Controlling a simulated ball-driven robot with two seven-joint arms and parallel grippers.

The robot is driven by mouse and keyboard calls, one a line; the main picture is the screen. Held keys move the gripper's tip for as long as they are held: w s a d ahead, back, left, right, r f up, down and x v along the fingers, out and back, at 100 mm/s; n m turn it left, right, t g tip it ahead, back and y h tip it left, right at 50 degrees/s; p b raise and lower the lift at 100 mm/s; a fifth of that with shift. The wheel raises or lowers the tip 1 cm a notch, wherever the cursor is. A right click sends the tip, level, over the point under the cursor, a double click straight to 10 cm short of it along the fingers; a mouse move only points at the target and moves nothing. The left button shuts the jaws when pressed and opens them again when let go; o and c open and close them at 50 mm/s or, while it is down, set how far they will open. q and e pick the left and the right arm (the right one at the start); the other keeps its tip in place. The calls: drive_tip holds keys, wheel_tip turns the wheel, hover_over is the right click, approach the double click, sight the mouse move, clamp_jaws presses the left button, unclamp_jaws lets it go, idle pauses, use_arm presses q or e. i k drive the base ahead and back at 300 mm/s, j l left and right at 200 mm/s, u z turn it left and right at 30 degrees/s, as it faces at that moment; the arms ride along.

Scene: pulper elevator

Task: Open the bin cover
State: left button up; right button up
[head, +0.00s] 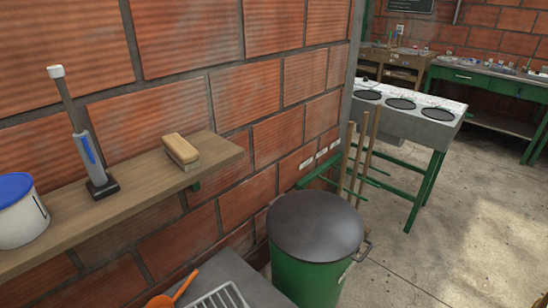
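A dark grey round bin cover (314,226) lies flat on top of a green bin (303,282) at the lower middle of the head view. The cover appears closed over the bin's mouth. A metal handle (364,252) sticks out at the bin's right side. The bottom of the bin is cut off by the picture's lower edge. Neither of my grippers shows in the head view.
A wall shelf (125,196) holds a brush (181,151), a tool on a stand (86,150) and a white bucket (20,212). A grey sink counter (258,290) stands left of the bin. Wooden poles (365,160) lean behind it. Open floor (450,250) lies right.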

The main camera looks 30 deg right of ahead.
sight(309, 226)
drive_tip(key=z, duration=1.3)
